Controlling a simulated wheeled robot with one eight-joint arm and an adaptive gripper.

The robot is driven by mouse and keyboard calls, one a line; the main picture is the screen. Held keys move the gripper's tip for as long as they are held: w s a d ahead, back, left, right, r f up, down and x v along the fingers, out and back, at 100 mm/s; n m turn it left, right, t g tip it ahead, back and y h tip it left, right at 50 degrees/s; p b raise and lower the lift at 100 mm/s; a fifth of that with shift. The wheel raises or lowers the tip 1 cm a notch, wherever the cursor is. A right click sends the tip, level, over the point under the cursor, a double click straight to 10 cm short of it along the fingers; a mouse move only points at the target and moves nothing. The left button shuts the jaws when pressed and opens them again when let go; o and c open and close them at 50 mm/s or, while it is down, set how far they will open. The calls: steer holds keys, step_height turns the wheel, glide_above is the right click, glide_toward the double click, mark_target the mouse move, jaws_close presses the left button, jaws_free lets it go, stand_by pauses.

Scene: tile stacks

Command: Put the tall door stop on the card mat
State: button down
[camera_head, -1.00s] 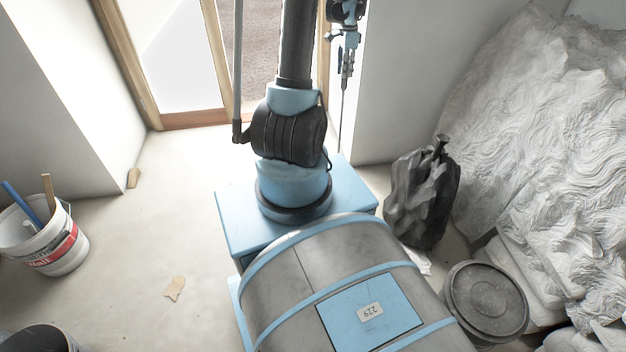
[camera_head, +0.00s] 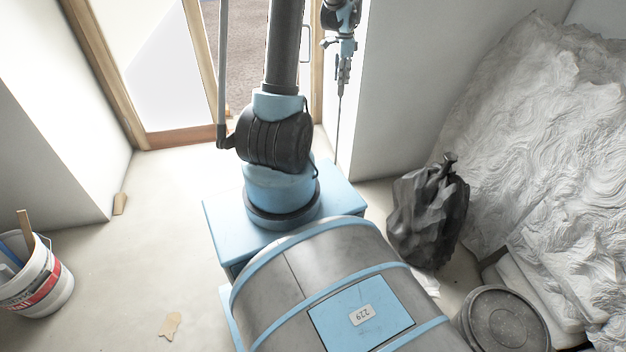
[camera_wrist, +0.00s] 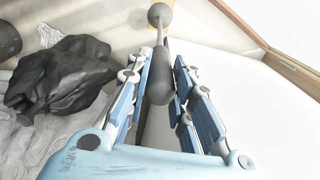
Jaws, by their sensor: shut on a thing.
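My gripper (camera_head: 343,74) hangs at the top of the head view, beside the white wall edge. It is shut on the tall door stop (camera_head: 338,125), which shows there as a thin dark rod pointing down. In the wrist view my gripper (camera_wrist: 167,79) has its two blue-and-white fingers on either side of the door stop's thick grey part (camera_wrist: 160,86). A thin rod runs on from there to a round grey end. I cannot tell whether that end touches anything.
A glazed wood-framed door (camera_head: 190,136) stands ahead. A black bag (camera_head: 428,215) and a lidded round bin (camera_head: 505,322) are at right, by crumpled white sheeting (camera_head: 545,150). A white bucket (camera_head: 35,280) is at left. The pale floor between is mostly clear, with small scraps.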

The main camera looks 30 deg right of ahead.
mark_target(339, 98)
steer(key=shift+w+f, duration=0.1)
steer(key=f, duration=0.4)
steer(key=shift+w+a, duration=0.15)
steer(key=shift+w, duration=0.05)
steer(key=shift+f, duration=2.9)
steer(key=c, duration=1.4)
jaws_free()
steer(key=shift+s, duration=0.1)
